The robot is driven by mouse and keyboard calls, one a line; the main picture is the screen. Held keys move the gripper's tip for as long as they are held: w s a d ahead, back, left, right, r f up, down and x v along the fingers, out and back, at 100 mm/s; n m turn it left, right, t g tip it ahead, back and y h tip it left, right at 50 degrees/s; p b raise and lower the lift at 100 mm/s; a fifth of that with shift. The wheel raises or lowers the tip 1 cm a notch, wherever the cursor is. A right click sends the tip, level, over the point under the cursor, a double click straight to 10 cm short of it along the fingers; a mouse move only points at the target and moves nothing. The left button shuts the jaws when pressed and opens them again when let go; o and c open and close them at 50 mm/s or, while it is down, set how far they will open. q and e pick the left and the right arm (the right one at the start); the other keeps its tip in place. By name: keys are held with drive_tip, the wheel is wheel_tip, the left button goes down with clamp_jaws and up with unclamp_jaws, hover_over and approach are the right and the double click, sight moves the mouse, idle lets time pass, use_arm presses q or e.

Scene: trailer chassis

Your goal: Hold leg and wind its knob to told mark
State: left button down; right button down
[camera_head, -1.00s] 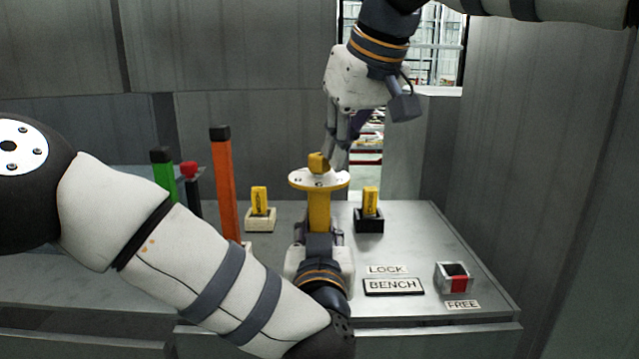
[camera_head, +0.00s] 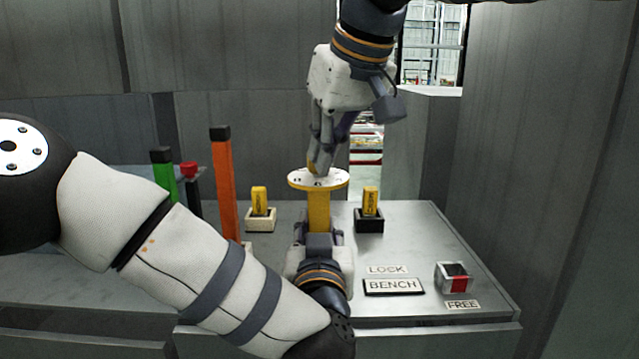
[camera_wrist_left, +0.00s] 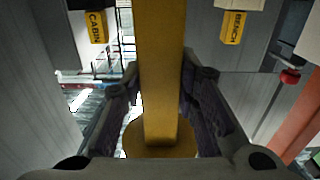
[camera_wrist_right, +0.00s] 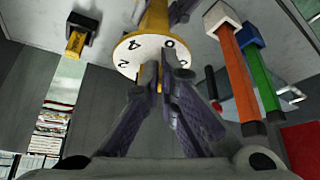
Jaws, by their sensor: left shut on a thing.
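The yellow leg (camera_head: 319,208) stands upright in mid-picture in the head view, with a white round dial (camera_head: 300,180) on its top. My left gripper (camera_head: 319,238) is shut on the leg below the dial; the left wrist view shows the leg (camera_wrist_left: 160,80) between its fingers. My right gripper (camera_head: 318,168) points down at the dial's top. A bit of the yellow knob (camera_head: 311,168) shows at its fingertips; the rest is hidden. In the right wrist view the fingertips are close together over the dial (camera_wrist_right: 128,55), which bears black numbers including 2 and 4.
Yellow blocks stand in a cream holder (camera_head: 260,221) and a black holder (camera_head: 369,222) either side of the leg. Orange (camera_head: 223,185) and green (camera_head: 165,172) posts and a red knob (camera_head: 189,170) stand left. A BENCH plate (camera_head: 393,287) and red-marked box (camera_head: 455,277) lie front right.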

drive_tip(key=shift+s+a, duration=0.1)
drive_tip(key=shift+s+r, duration=0.1)
drive_tip(key=shift+s, duration=0.15)
wheel_tip(320, 180, up, 6)
drive_tip(key=shift+f, duration=0.1)
idle(0.4)
drive_tip(key=shift+d, duration=0.2)
drive_tip(key=f, duration=0.2)
drive_tip(key=w+d+f, duration=0.1)
drive_tip(key=f, duration=0.1)
drive_tip(key=d+f, duration=0.1)
drive_tip(key=f, duration=0.1)
drive_tip(key=shift+w+d, duration=0.15)
drive_tip(key=shift+w, duration=0.05)
